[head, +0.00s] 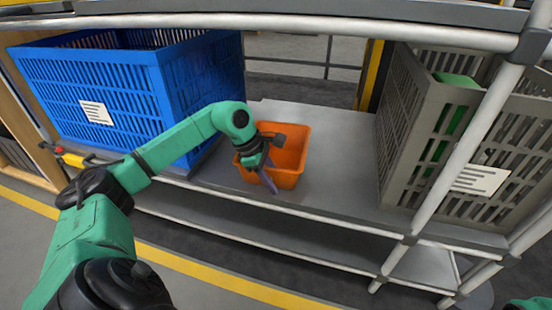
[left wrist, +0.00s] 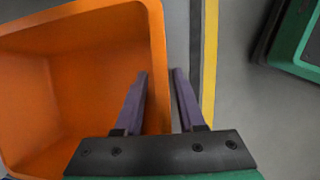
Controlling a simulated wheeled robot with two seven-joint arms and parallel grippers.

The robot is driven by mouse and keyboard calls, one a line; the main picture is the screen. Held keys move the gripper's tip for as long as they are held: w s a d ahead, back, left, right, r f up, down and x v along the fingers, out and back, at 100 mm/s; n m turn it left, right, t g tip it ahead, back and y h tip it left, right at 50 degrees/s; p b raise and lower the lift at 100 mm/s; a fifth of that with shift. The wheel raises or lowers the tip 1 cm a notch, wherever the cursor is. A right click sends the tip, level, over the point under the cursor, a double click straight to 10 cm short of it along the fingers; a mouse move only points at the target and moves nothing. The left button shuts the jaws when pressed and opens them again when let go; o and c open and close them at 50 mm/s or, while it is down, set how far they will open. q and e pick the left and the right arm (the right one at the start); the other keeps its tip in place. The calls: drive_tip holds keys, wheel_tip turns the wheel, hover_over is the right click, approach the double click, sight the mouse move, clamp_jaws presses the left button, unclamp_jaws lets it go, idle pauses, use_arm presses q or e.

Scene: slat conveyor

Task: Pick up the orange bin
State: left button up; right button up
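The orange bin (head: 290,165) is small, open-topped and upright on the grey shelf, between the blue crate and the grey crate. In the left wrist view its orange wall (left wrist: 157,60) runs between the two purple fingers of my left gripper (left wrist: 160,75). One finger is over the inside of the bin and the other is outside it. The fingers are apart, with a small gap showing beside the wall. In the head view my left gripper (head: 268,178) is at the bin's near left side and hides part of its rim. My right gripper is out of view.
A large blue slatted crate (head: 205,85) stands left of the bin. A grey crate (head: 398,120) with something green inside stands to the right. A metal rail (head: 300,22) crosses above the shelf (head: 340,195). Bare shelf lies right of the bin.

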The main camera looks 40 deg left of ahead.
use_arm(q)
drive_tip(key=shift+c, duration=0.3)
clamp_jaws()
idle(1.1)
